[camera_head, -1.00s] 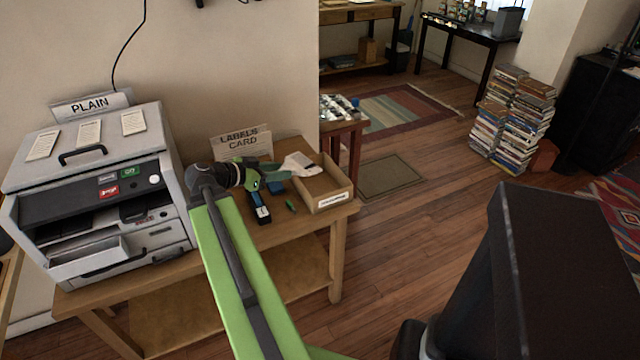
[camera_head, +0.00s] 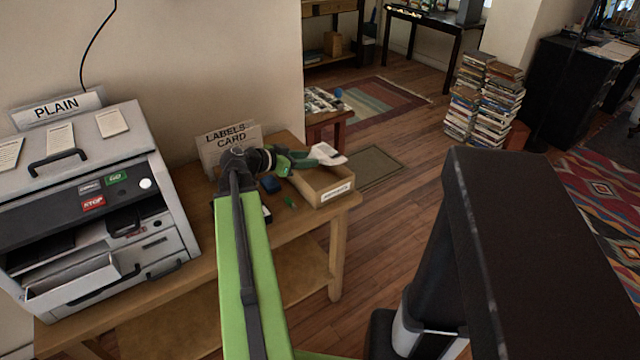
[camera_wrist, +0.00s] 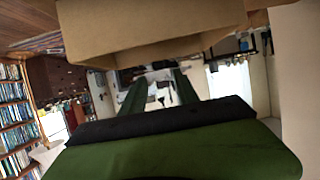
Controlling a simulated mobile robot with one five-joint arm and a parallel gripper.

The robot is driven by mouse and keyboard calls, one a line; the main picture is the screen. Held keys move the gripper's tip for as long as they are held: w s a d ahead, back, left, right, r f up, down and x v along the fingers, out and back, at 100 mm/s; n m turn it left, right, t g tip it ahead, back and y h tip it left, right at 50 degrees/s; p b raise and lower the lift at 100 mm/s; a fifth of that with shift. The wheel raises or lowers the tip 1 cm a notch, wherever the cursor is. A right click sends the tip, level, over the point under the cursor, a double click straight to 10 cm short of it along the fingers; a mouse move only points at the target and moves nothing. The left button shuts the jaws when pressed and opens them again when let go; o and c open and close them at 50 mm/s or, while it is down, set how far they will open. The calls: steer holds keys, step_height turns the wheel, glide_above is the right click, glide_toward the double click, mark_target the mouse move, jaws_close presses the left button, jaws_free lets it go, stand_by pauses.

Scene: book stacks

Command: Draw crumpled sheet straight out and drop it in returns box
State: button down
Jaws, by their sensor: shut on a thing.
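My gripper (camera_head: 302,161) is shut on a crumpled whitish sheet (camera_head: 328,154). In the head view it holds the sheet over the far part of the open cardboard box (camera_head: 341,191), which has a white label on its front. I cannot tell whether the sheet touches the box rim. In the wrist view my green fingers (camera_wrist: 158,92) point away, with the brown box wall (camera_wrist: 150,32) across the top. The sheet is not clear in that view. The grey printer (camera_head: 90,190) stands at the left with its lower tray pulled out.
The box stands on the right end of the wooden table (camera_head: 225,295). A "LABELS CARD" sign (camera_head: 222,140) stands behind. Open floor lies right of the table; book stacks (camera_head: 483,100) stand farther back.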

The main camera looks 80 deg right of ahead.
step_height(320, 180, down, 2)
steer(key=shift+s+f+b, duration=0.1)
steer(key=shift+f+b, duration=0.15)
steer(key=shift+b, duration=0.4)
steer(key=c, duration=0.8)
jaws_free()
steer(key=shift+c, duration=0.2)
steer(key=shift+r, duration=0.1)
steer(key=p+v, duration=0.4)
steer(key=v, duration=0.8)
steer(key=shift+p, duration=0.4)
steer(key=shift+a, duration=0.1)
